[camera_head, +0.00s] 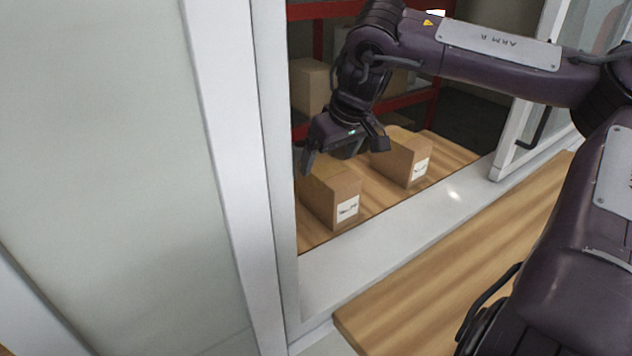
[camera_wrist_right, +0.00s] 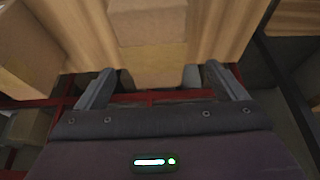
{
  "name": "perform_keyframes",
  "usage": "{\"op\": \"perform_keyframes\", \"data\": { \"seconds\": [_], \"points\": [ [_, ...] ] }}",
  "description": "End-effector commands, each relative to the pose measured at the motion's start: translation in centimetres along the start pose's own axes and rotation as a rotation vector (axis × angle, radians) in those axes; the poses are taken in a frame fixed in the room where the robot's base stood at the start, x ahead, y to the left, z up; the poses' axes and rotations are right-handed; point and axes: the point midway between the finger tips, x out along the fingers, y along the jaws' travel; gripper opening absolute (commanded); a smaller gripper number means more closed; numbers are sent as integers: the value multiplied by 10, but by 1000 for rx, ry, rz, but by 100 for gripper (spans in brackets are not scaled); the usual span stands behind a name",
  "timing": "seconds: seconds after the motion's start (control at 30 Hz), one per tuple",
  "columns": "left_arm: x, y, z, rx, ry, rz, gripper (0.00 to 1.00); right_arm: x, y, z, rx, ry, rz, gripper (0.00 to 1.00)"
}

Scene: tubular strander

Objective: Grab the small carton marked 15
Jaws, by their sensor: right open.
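Two small brown cartons stand on a wooden surface behind the window opening in the head view. The nearer carton (camera_head: 331,193) is at the left, and the farther carton (camera_head: 402,160) is to its right. Each has a white label on its front; the print is too small to read, so I cannot tell which is marked 15. My right gripper (camera_head: 344,152) is open and empty, reaching through the opening above and behind the nearer carton. In the right wrist view its two fingers (camera_wrist_right: 160,84) are spread, with one carton (camera_wrist_right: 148,24) ahead between them and another carton (camera_wrist_right: 24,52) at the left.
A white window frame (camera_head: 268,150) and frosted pane (camera_head: 110,150) stand left of the opening. A white sill (camera_head: 385,255) and a wooden ledge (camera_head: 450,265) lie in front. A red rack (camera_head: 318,12) with a larger box (camera_head: 310,86) stands behind.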

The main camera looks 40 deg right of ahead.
Motion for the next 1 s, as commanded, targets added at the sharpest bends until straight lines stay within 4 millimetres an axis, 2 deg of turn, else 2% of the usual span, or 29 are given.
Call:
{"op": "perform_keyframes", "data": {
  "seconds": [0.33, 0.5, 0.67, 1.0],
  "points": [
    [-23, 0, 3, 1, -7, 1, 36, 44, 6, 3, 3, -7, -2, 91],
    [-25, 0, -2, 1, 1, 0, 36, 64, 6, 3, 1, -3, 0, 91],
    [-25, -1, -8, 1, 10, -1, 36, 68, 6, 2, 1, 1, 0, 91],
    [-23, -1, -7, 1, 8, -1, 36, 69, 6, 2, 1, 1, 0, 91]
  ]
}}
